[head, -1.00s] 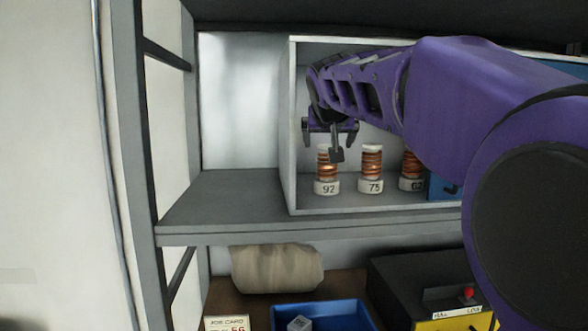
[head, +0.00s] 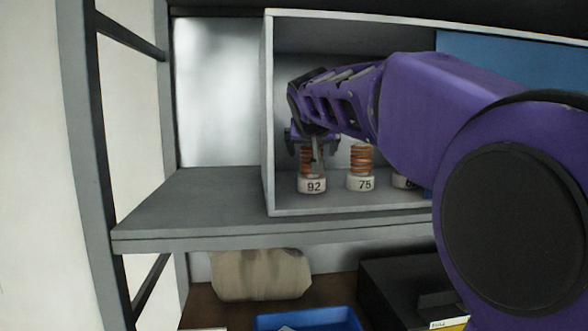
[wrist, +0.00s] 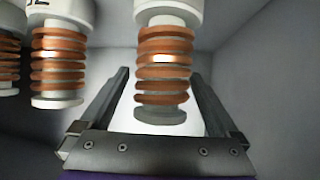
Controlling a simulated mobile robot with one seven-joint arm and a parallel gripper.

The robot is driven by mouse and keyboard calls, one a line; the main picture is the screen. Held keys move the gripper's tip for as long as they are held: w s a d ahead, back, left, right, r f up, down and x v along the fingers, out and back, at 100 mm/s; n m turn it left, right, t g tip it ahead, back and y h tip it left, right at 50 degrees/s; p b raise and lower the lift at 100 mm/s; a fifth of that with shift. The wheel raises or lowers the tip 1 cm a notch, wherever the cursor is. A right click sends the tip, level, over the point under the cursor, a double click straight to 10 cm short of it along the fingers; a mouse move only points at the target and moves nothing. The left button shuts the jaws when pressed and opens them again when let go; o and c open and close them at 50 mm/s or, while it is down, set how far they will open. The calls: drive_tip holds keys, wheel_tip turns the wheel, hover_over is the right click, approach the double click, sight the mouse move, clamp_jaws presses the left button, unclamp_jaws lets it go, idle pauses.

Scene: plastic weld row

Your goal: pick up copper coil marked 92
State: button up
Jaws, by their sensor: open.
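The copper coil marked 92 (head: 312,185) stands upright on a white base in the open-fronted box on the shelf. In the head view my gripper (head: 312,150) is lowered around its upper part and hides some of the windings. In the wrist view the coil (wrist: 165,62) hangs from the top of the picture, between the two fingers of my gripper (wrist: 160,100). The fingers are open, with a gap on each side of the coil. I cannot tell whether either finger touches it.
The coil marked 75 (head: 361,170) stands just to the right, also in the wrist view (wrist: 60,62). The box's left wall (head: 269,120) is close to the left. Below are a beige roll (head: 262,274) and a blue bin (head: 310,318).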

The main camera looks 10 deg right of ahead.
drive_tip(key=shift+s, duration=0.1)
drive_tip(key=shift+c, duration=0.8)
clamp_jaws()
drive_tip(key=shift+a+r, duration=0.1)
drive_tip(key=shift+r, duration=0.15)
